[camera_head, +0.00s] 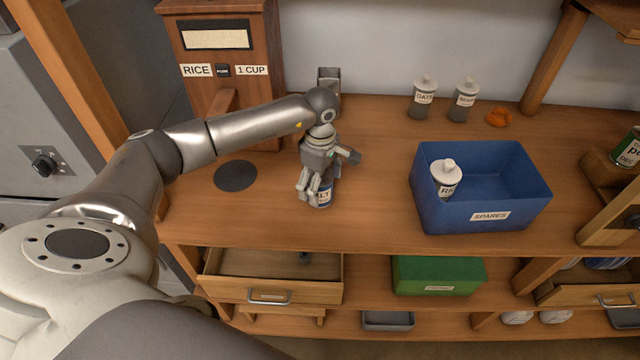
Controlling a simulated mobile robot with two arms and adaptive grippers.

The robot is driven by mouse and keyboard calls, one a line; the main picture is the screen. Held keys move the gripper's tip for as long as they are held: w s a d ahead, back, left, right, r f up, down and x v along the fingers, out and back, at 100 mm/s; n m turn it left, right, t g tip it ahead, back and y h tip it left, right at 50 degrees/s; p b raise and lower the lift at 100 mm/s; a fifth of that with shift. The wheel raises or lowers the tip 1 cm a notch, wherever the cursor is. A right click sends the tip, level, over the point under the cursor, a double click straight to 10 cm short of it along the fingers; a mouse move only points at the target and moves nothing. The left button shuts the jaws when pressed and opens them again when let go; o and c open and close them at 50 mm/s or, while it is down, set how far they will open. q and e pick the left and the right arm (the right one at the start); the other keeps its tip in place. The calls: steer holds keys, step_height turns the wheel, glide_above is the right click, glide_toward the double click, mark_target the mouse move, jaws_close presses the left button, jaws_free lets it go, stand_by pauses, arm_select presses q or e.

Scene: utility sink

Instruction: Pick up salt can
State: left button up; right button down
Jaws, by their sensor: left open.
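The salt can (324,196) is a small blue can with a white label, of which only the letters "LT" show. It stands on the wooden counter, left of the blue bin. My left gripper (313,192) is pointed down right at the can and covers its upper and left parts. Its fingers are open. I cannot tell whether they touch the can. My right gripper is not in view.
A blue SPARES bin (482,216) holding a white-lidded canister (446,178) stands to the right. An oats canister (424,98), another canister (463,100) and an orange item (498,117) stand at the back. A rice dispenser (222,50) is behind my arm. An open drawer (270,290) is below.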

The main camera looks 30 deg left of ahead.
arm_select(q)
steer(key=c, duration=1.2)
steer(key=shift+c, duration=0.5)
steer(key=shift+r, duration=0.2)
